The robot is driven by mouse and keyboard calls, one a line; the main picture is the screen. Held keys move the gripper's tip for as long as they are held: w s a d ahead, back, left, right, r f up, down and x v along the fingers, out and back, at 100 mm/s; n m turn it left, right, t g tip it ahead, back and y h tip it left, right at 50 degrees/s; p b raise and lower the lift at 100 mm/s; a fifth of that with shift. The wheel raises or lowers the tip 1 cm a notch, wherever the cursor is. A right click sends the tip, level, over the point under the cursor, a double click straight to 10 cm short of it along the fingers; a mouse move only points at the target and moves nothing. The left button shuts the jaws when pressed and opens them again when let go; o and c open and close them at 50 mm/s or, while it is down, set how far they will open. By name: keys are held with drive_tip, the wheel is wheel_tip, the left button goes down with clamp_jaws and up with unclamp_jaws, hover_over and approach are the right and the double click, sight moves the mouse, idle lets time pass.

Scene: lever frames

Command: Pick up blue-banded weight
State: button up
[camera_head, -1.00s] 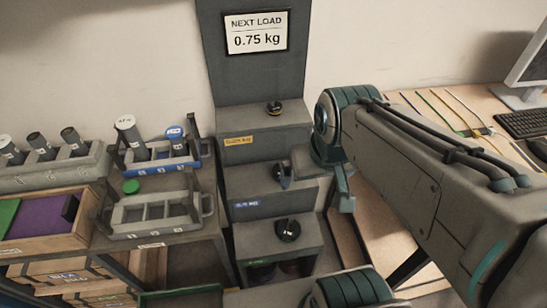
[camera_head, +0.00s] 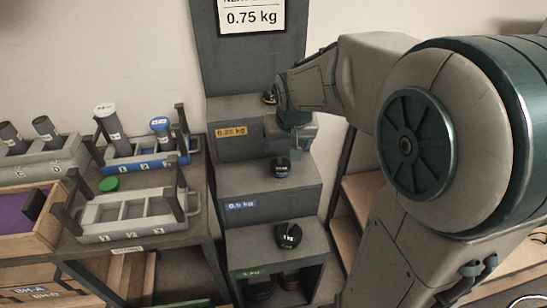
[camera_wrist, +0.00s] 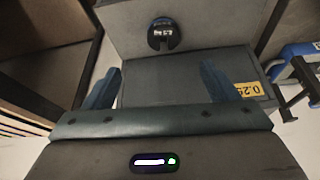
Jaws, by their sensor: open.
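The blue-banded weight (camera_head: 280,168) is a small dark slotted disc on the middle step of the grey stand, above the 0.5 kg label (camera_head: 241,205). In the wrist view the weight (camera_wrist: 163,33) lies on the step at top centre, beyond the fingertips, with a thin blue edge. My gripper (camera_head: 297,138) hangs just above and behind that weight, in front of the top step's face. In the wrist view its two fingers (camera_wrist: 160,84) are spread wide, with nothing between them.
A yellow-banded weight (camera_head: 269,97) sits on the top step, partly hidden by my arm. A green-banded weight (camera_head: 288,236) sits on the bottom step. Left stand a blue tray (camera_head: 150,160) with cylinders and an empty grey tray (camera_head: 133,222). A sign (camera_head: 252,17) reads 0.75 kg.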

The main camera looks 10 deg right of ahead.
hover_over(284, 171)
wheel_tip(284, 171, down, 8)
drive_tip(key=shift+w+f+b, duration=0.1)
drive_tip(key=shift+b, duration=0.25)
drive_tip(key=shift+a+x, duration=0.15)
drive_tip(key=shift+x, duration=1.15)
drive_tip(key=shift+a+x, duration=0.2)
drive_tip(key=shift+x, duration=1.1)
drive_tip(key=c, duration=1.4)
drive_tip(key=shift+c, duration=0.2)
